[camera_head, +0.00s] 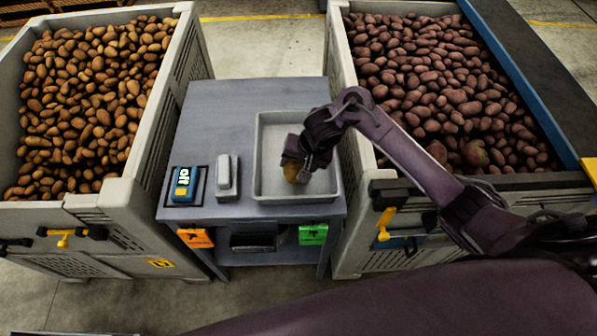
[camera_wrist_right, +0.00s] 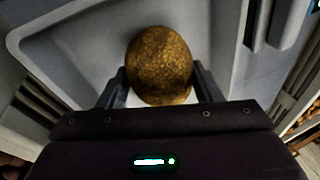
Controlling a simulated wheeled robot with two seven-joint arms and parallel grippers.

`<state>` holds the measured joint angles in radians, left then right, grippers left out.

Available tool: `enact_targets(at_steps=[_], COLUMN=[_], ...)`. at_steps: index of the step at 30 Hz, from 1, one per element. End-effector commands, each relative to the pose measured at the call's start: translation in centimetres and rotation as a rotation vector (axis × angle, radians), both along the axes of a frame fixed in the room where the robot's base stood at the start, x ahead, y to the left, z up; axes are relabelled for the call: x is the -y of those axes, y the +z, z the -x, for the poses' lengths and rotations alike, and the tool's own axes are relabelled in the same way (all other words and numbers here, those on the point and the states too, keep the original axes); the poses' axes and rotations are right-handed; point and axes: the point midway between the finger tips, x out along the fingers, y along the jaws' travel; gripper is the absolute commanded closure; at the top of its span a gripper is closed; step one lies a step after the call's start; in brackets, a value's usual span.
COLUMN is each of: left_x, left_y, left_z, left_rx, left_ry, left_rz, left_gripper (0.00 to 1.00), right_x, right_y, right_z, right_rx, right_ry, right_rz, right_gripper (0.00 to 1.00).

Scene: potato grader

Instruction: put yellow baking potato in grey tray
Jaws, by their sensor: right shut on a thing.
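The yellow baking potato (camera_wrist_right: 160,62) is brownish yellow and speckled. It sits between the two fingers of my right gripper (camera_wrist_right: 160,88), which is shut on it. In the head view the right gripper (camera_head: 300,168) is over the grey tray (camera_head: 262,150), and the potato (camera_head: 296,173) shows just below the fingers, inside the tray's outline. I cannot tell whether the potato touches the tray floor. The tray, also in the right wrist view (camera_wrist_right: 90,45), shows no other potato, though the gripper hides part of it. My left gripper is not in view.
The tray stands on a grey table (camera_head: 225,105). Left of it are a grey block-like device (camera_head: 227,176) and a blue-yellow switch box (camera_head: 184,184) reading "off". Large crates of brown potatoes (camera_head: 180,75) and reddish potatoes (camera_head: 345,75) flank the table.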

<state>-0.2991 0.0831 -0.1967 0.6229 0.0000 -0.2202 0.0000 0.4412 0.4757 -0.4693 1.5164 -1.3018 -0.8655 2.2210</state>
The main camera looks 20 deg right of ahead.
Motion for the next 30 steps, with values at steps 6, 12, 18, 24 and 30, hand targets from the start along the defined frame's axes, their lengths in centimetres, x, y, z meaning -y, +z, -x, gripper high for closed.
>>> enact_targets(at_steps=[6,12,18,24,30], left_x=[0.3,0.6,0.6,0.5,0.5], left_y=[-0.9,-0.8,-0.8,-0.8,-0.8], left_z=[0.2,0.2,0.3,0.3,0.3], left_rx=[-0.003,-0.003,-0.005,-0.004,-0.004], left_ry=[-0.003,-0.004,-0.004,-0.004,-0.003], left_rz=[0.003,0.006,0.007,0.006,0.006], left_gripper=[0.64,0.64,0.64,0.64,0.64], right_x=[0.0,0.0,0.0,0.0,0.0], right_y=[-3.0,-3.0,-3.4,-3.4,-3.4], right_z=[0.0,0.0,0.0,0.0,0.0], right_rx=[-0.002,0.000,-0.001,-0.001,-0.001], right_ry=[-0.001,0.000,0.000,0.000,0.000], right_rz=[0.000,-0.001,0.000,0.000,0.000], right_gripper=[0.71,0.71,0.71,0.19,0.19])
